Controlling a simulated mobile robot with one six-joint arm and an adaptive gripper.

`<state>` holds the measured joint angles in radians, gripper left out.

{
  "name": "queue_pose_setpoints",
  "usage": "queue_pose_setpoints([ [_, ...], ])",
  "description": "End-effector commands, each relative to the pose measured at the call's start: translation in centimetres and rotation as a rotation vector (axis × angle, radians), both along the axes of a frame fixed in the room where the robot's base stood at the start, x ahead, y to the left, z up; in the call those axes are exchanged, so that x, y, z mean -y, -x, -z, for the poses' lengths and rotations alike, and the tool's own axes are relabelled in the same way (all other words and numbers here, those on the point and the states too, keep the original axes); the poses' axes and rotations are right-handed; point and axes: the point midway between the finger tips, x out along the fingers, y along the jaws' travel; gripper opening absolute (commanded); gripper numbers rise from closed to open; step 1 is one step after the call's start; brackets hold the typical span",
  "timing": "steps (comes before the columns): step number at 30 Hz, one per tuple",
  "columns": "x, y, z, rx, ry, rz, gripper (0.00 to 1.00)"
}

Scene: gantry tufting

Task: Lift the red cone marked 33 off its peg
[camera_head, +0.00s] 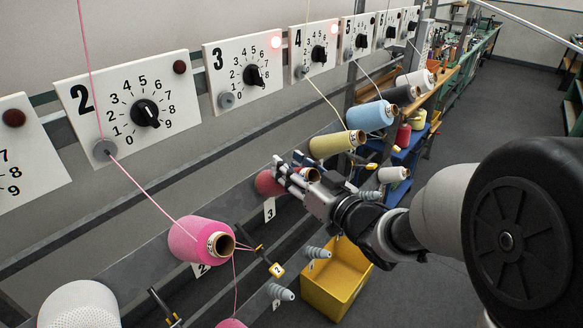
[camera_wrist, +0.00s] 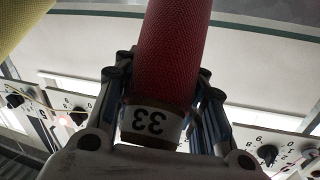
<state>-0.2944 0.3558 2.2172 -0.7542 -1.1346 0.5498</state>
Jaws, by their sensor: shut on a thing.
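The red cone (camera_head: 267,184) is at position 3 on the rail in the head view, partly covered by my gripper (camera_head: 285,172). In the wrist view the red cone (camera_wrist: 175,40) stands between my fingers, and its pale end band shows 33 upside down. My gripper (camera_wrist: 158,85) is shut on the cone near that marked end, with fingers on both sides. The peg under the cone is hidden, so I cannot tell whether the cone still sits on it.
A pink cone (camera_head: 195,240) is to the left, and a yellow-green cone (camera_head: 333,144) and a blue cone (camera_head: 371,115) are to the right. Empty grey peg tips (camera_head: 280,292) stick out below. A yellow bin (camera_head: 335,280) stands on the floor. Dial panel 4 (camera_head: 300,55) has a lit red lamp.

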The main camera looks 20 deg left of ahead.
Motion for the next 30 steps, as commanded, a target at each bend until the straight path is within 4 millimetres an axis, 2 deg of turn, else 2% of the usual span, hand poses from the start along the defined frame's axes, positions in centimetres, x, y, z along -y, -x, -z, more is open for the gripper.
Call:
queue_pose_setpoints([
  [30, 4.6, 1.8, -3.6, 0.0, 0.0, 0.003, 0.05],
])
